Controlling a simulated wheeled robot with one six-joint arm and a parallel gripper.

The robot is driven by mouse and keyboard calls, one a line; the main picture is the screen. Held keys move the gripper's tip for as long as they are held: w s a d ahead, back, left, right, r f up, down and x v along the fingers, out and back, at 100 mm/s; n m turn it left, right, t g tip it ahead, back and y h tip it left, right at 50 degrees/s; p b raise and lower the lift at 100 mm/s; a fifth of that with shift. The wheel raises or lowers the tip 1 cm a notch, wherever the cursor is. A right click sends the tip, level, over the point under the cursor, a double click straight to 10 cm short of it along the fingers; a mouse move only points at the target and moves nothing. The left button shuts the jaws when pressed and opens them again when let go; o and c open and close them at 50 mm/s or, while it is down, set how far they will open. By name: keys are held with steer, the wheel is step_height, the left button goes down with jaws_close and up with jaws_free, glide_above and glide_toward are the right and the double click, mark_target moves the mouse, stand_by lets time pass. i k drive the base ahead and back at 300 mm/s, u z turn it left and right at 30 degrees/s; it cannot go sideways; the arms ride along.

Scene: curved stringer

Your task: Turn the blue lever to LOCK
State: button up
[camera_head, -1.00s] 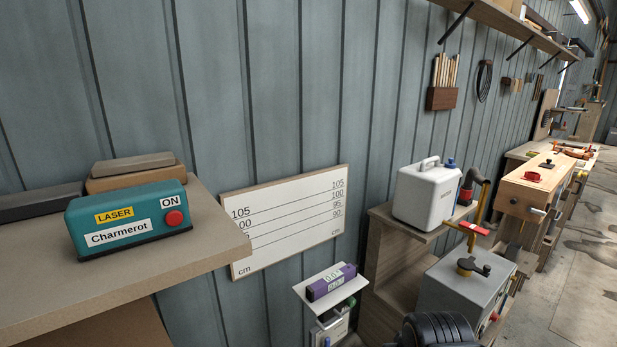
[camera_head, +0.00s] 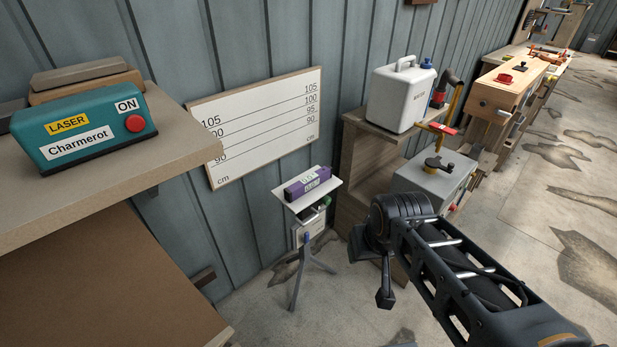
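A small blue part (camera_head: 307,238), perhaps the blue lever, shows on the front of a tripod stand (camera_head: 311,265) below its white top plate. It seems to point upward; no LOCK mark is readable. A purple device (camera_head: 308,183) lies on the plate and a green knob (camera_head: 326,201) is under its right edge. My black arm enters from the lower right. My gripper (camera_head: 373,265) is at its end, right of the stand and apart from it. Its fingers are dark and small, and I cannot tell whether they are open. I see nothing held.
A bench with a teal laser box (camera_head: 85,122) juts in from the left. A white height board (camera_head: 258,125) is on the wall. A wooden shelf unit (camera_head: 362,165) with a white canister (camera_head: 400,98) and a grey box (camera_head: 436,185) stand to the right. Floor is free between stand and arm.

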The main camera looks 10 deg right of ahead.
mark_target(306, 240)
steer(key=z, duration=0.5)
steer(key=i, duration=0.55)
steer(key=u, duration=2.45)
